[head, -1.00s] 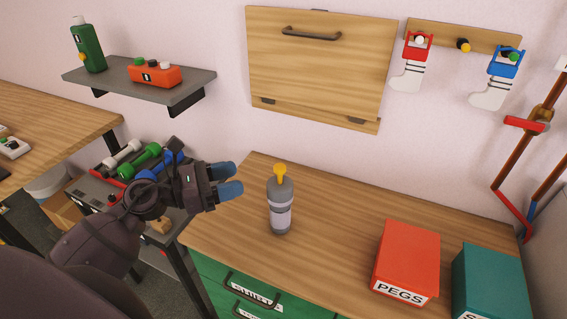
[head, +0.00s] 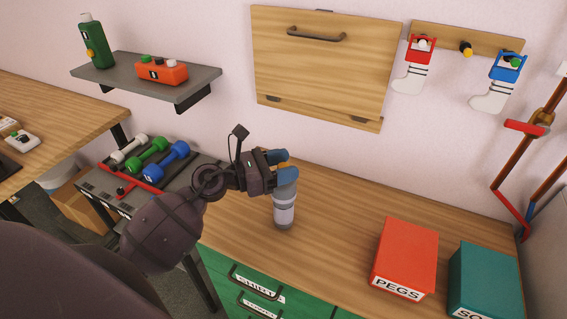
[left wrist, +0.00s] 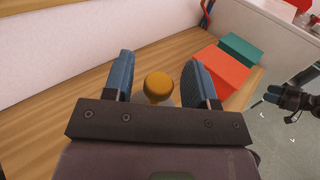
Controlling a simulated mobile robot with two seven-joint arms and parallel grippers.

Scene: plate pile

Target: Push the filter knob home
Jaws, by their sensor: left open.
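The filter is a grey upright canister (head: 284,210) with a pale band, standing on the wooden bench. Its yellow knob (left wrist: 158,85) sits on top. In the head view the knob is mostly hidden by the blue fingertips of my left gripper (head: 281,166). In the left wrist view the knob lies between the two open fingers of my left gripper (left wrist: 161,70), with a visible gap to each side. I cannot tell how far the knob stands out of the canister. My right gripper (left wrist: 291,98) shows dark and small at the right of the left wrist view; its jaws are unclear.
A red PEGS box (head: 405,257) and a teal box (head: 484,281) stand on the bench to the right. A wooden wall cabinet (head: 325,62) hangs behind. Dumbbells (head: 150,152) lie in a rack at left. The bench (head: 340,215) between canister and PEGS box is clear.

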